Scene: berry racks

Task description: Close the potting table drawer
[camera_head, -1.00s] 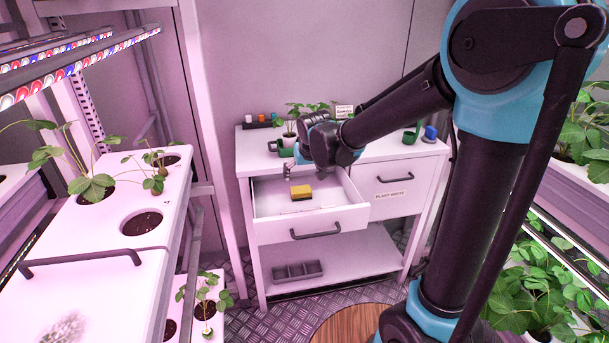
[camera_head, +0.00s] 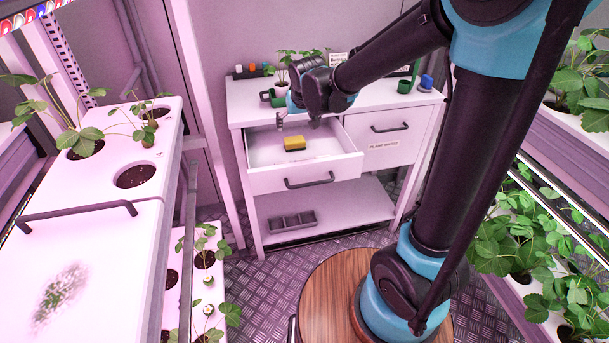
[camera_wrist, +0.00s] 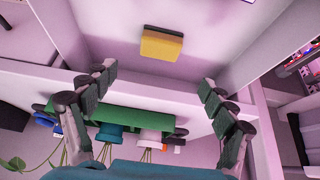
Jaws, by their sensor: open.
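The potting table (camera_head: 235,110) is white and stands against the back wall. Its left drawer (camera_head: 270,181) is pulled open, with a dark bar handle (camera_head: 309,181) on its front. A yellow sponge-like block with a dark layer (camera_head: 294,143) lies inside; it also shows in the wrist view (camera_wrist: 162,46). My gripper (camera_head: 298,124) is over the back of the open drawer, near the tabletop edge. In the wrist view its fingers (camera_wrist: 158,84) are spread apart with nothing gripped between them. Whether they touch the drawer or table is unclear.
The right drawer labelled PLANT WASTE (camera_head: 366,128) is shut. Green cups, a blue item (camera_head: 426,82) and potted plants stand on the tabletop. A grey divided tray (camera_head: 292,221) sits on the lower shelf. Plant racks flank both sides; metal floor lies in front of the table.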

